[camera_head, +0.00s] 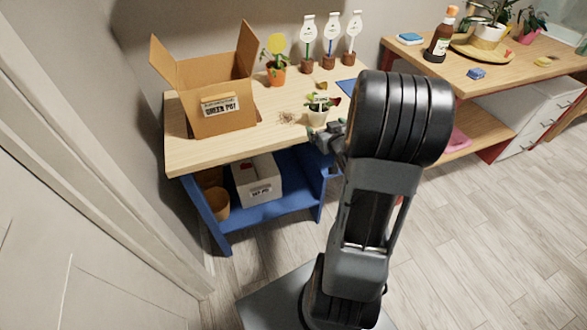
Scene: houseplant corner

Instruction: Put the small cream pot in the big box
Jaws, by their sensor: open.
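The small cream pot (317,118) stands on the wooden table, near its front edge, with a small leafy plant in it. The big box (222,110) is an open brown cardboard box with raised flaps and a printed label, at the left of the same table. My gripper (326,138) is at the table's front edge, just in front of and below the cream pot in the picture. Its jaws are open; my arm hides part of them. I cannot tell whether they touch the pot.
The table (188,153) also holds an orange pot (277,76) with a yellow flower, several white tags on brown bases and spilled soil (288,118). A smaller white box (257,180) is on the blue shelf below. A second table (497,75) stands at the right.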

